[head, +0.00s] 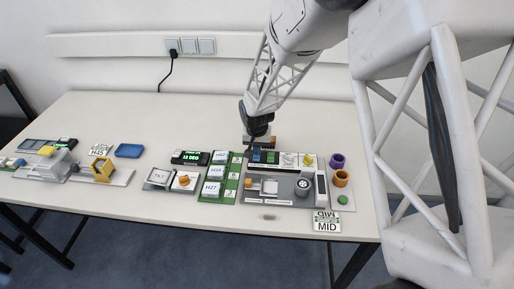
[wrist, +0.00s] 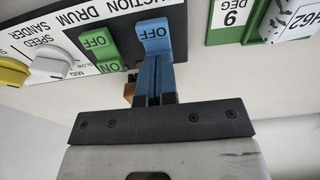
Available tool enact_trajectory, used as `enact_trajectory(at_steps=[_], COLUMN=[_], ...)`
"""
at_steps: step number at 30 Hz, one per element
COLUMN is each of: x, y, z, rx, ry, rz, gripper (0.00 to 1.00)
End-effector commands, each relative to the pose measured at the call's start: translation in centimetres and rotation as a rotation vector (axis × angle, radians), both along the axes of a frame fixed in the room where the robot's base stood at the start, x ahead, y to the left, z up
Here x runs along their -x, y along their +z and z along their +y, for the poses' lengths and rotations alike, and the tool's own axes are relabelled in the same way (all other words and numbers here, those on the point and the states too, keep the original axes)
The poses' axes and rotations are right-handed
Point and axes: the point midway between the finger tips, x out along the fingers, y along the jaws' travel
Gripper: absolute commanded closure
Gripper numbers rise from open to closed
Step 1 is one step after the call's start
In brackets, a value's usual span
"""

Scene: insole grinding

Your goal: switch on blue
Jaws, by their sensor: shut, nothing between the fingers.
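The blue rocker switch (wrist: 155,36) sits on the dark panel in the wrist view, with OFF showing on its visible end. Its other end is hidden behind my gripper (wrist: 154,72). The fingers are together and empty, right at the blue switch; I cannot tell whether they touch it. A green rocker switch (wrist: 99,47), showing OFF and ON, is beside the blue one. In the head view my gripper (head: 254,146) is over the back left of the sander panel, at the blue switch (head: 256,156).
The sander panel (head: 260,197) also carries white and yellow switches and a round dial (head: 302,187). A green board with numbered cards (head: 212,189) lies left of it. Purple (head: 337,160) and orange (head: 341,178) rings stand at right. The front table strip is mostly clear.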

Motion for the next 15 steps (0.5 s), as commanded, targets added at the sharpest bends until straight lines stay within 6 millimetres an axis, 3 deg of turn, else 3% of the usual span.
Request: enact_trajectory(at_steps=[15], x=[0.4], y=[-0.57], z=[-0.08], rx=[0.003], ry=[0.001], rz=[0.048], gripper=[1.0])
